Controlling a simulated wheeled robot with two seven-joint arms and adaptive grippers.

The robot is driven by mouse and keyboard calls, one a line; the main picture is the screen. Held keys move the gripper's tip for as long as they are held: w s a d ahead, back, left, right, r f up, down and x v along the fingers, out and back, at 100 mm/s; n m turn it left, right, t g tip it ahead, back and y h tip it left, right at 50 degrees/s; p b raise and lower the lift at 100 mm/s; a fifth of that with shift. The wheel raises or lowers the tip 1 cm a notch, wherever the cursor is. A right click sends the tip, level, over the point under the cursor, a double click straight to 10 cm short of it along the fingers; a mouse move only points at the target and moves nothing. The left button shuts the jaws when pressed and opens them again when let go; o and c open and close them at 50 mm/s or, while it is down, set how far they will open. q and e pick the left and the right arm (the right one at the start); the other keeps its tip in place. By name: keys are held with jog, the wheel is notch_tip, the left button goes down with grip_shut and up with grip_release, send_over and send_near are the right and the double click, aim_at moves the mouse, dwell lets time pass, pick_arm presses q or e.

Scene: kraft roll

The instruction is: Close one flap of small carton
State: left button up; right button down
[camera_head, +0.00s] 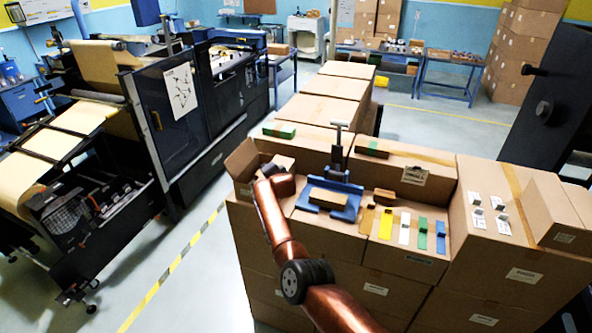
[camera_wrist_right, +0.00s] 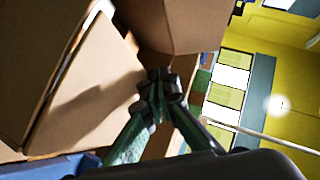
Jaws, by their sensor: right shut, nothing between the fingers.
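The small brown carton (camera_head: 241,160) stands at the left end of the stacked boxes in the head view, with a flap raised at its left. My right arm reaches across to it, and its gripper (camera_head: 269,169) is at the carton, largely hidden by the wrist. In the right wrist view, the right gripper (camera_wrist_right: 158,92) is shut and empty, its fingertips close to brown cardboard panels (camera_wrist_right: 88,95). One panel tilts at the left and another hangs above the tips. I cannot tell whether the fingers touch them. My left gripper is not in view.
A blue fixture (camera_head: 352,209) holding a brown block (camera_head: 328,198) lies right of my wrist. Yellow, white, green and blue strips (camera_head: 404,229) lie farther right. A taller box (camera_head: 562,215) stands at the right end. A dark machine (camera_head: 185,110) stands left across the floor.

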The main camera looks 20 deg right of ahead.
jog(key=shift+r, duration=0.1)
jog(key=shift+r+p, duration=0.6)
jog(key=shift+r, duration=0.3)
